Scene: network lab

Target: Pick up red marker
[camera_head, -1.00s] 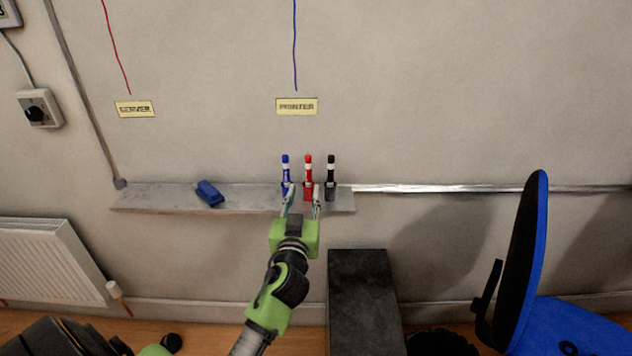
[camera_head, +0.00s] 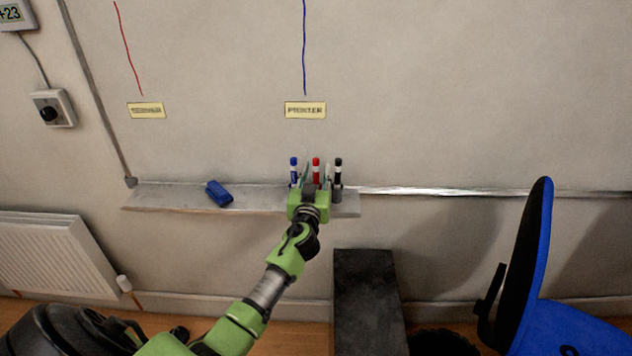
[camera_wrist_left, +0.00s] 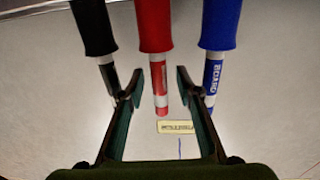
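The red marker (camera_head: 316,163) stands upright in its red holder on the wall shelf, between the blue marker (camera_head: 294,168) and the black marker (camera_head: 338,167). My left gripper (camera_head: 316,174) is open, with one finger on each side of the red marker. In the left wrist view, the red marker (camera_wrist_left: 159,88) lies between the open fingers with visible gaps on both sides. The picture there is upside down, with the black marker (camera_wrist_left: 110,78) on the left and the blue marker (camera_wrist_left: 212,78) on the right. My right gripper is not in view.
A blue eraser (camera_head: 219,193) lies on the shelf (camera_head: 165,199) to the left. A yellow label (camera_head: 305,110) is on the wall above. A dark box (camera_head: 367,295) and a blue chair (camera_head: 545,270) stand below and right.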

